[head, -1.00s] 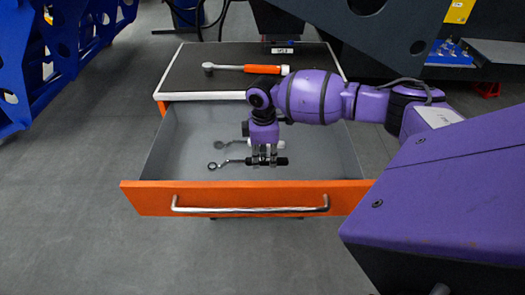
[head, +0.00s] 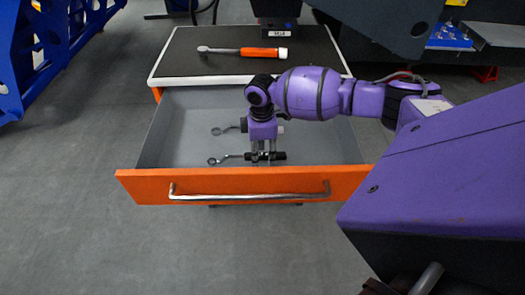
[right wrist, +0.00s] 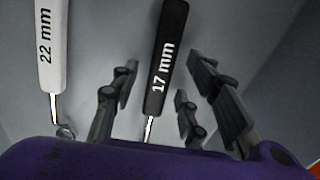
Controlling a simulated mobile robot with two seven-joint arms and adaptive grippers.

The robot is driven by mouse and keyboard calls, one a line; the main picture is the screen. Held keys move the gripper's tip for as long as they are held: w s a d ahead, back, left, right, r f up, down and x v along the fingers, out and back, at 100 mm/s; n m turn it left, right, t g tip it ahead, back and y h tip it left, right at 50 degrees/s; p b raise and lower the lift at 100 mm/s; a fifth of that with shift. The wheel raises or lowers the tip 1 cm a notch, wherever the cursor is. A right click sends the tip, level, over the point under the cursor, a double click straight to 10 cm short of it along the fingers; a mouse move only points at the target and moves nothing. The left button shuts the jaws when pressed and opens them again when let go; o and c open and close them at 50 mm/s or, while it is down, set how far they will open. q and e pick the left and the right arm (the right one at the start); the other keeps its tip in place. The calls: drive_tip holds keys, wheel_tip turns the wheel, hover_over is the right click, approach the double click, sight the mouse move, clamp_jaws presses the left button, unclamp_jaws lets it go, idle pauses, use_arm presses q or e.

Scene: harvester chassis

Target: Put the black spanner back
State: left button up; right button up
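The black spanner (head: 279,156) lies in the open drawer, near its front wall, with its ring end to the left. In the right wrist view its black handle (right wrist: 167,55) reads "17 mm". My right gripper (head: 263,157) reaches down into the drawer over this handle. In the right wrist view its fingers (right wrist: 160,75) stand on either side of the handle, with a gap showing on both sides, so it looks open. Part of the handle is hidden behind the fingers in the head view. My left gripper is not in view.
A white-handled spanner marked "22 mm" (right wrist: 50,50) lies parallel behind the black one. The drawer (head: 330,145) has an orange front with a metal handle (head: 250,196). An orange-handled tool (head: 262,53) lies on the cabinet top (head: 200,68).

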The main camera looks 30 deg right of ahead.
drive_tip(key=shift+r, duration=0.25)
wheel_tip(320, 180, up, 12)
drive_tip(key=shift+f, duration=0.25)
idle(0.4)
drive_tip(key=shift+a, duration=0.1)
